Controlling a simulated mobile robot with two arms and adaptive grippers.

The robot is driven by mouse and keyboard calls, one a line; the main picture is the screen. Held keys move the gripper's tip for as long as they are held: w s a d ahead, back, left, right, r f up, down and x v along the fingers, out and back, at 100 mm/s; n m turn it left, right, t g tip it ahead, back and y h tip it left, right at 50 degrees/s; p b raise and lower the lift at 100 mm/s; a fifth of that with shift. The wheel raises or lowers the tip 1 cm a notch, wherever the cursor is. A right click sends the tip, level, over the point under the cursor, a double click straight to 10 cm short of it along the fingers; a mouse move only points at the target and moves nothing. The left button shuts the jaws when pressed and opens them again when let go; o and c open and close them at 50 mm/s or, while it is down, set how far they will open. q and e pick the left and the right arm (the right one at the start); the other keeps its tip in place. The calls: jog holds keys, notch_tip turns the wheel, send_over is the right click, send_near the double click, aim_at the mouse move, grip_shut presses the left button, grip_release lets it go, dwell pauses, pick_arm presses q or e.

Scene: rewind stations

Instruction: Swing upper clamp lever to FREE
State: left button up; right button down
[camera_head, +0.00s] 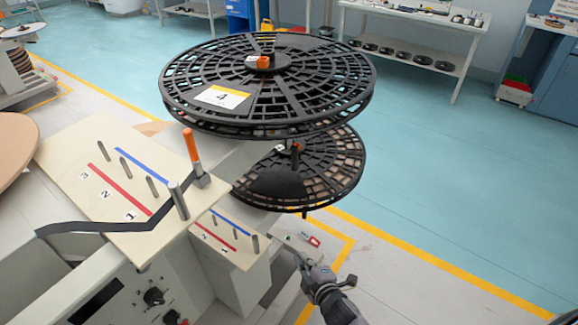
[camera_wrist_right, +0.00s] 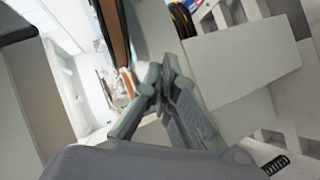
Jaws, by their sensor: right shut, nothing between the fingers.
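A large black upper reel (camera_head: 320,75) with a number 4 label lies at the top centre, with a small orange part (camera_head: 264,62) at its hub. A smaller black lower reel (camera_head: 330,180) is below it, with a small orange-and-black part (camera_head: 295,147) at its hub. An orange-handled lever (camera_head: 192,147) stands up from the cream panel. I cannot tell which part is the upper clamp lever, and no FREE mark is legible. My right gripper (camera_head: 301,260) is low, below the lower reel and apart from these parts. It is shut and empty, also in the right wrist view (camera_wrist_right: 160,82).
The cream panel (camera_head: 75,200) has red and blue lines, numbers and several metal pegs. A black strip (camera_head: 80,228) runs across it. A control face with knobs (camera_head: 153,297) is at the lower left. A small red-and-white tag (camera_head: 314,241) is near my right gripper. Open floor lies right.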

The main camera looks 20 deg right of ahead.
jog(key=w+r+n+t, duration=0.2)
jog(key=r, duration=0.7)
jog(key=w+r+n+t, duration=0.2)
jog(key=r, duration=0.7)
jog(key=shift+w+r+t+b, duration=0.2)
jog(key=shift+r+t+b, duration=0.1)
jog(key=shift+b, duration=0.05)
jog(key=shift+w+a, duration=0.1)
jog(key=p, duration=0.2)
send_near(295, 159)
jog(key=w+a, duration=0.4)
jog(key=a, duration=0.1)
jog(key=w+d, duration=0.1)
jog(key=w+d+f, duration=0.1)
jog(key=shift+w, duration=0.4)
jog(key=shift+d, duration=0.1)
